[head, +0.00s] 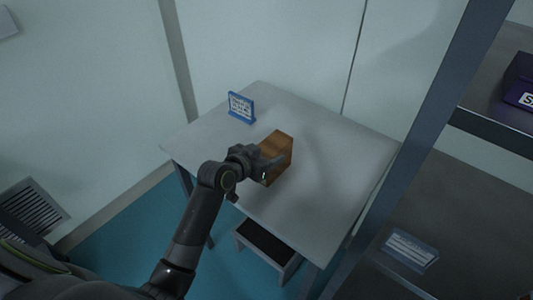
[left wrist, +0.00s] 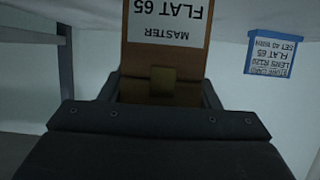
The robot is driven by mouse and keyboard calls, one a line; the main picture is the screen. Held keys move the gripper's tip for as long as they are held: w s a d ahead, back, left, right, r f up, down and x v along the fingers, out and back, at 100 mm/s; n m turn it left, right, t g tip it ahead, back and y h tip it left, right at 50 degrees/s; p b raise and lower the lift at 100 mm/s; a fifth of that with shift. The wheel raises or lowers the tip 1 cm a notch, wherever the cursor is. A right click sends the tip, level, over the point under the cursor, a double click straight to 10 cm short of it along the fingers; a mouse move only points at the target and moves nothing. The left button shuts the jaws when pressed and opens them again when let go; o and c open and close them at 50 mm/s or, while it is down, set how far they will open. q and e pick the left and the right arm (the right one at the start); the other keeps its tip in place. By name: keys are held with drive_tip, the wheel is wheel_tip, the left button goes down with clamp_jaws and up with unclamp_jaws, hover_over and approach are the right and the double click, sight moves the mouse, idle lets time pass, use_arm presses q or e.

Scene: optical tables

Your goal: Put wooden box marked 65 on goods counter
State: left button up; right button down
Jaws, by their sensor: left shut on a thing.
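The wooden box (head: 279,152) is at the middle of the grey table (head: 330,185) in the head view. My left gripper (head: 268,168) is shut on it from the front left. In the left wrist view the box (left wrist: 165,60) stands between the fingers, with a white label reading "MASTER FLAT 65" upside down. Whether the box touches the table top is hard to tell. My right gripper is not in view.
A blue-framed sign (head: 241,108) stands at the table's back left. A stool (head: 266,243) is beneath the table's front edge. A shelf rack with a dark post (head: 425,130) stands at the right, holding a purple box (head: 520,82). The table's right side is clear.

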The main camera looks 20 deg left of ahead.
use_arm(q)
drive_tip(key=shift+r, duration=0.1)
drive_tip(key=o, duration=1.3)
drive_tip(key=shift+f, duration=0.2)
drive_tip(key=shift+r, duration=0.1)
drive_tip(key=shift+s+r, duration=0.1)
drive_tip(key=v, duration=1.1)
drive_tip(key=shift+s+a+r+b, duration=0.15)
drive_tip(key=shift+s+r+b, duration=0.05)
drive_tip(key=shift+s+b, duration=0.15)
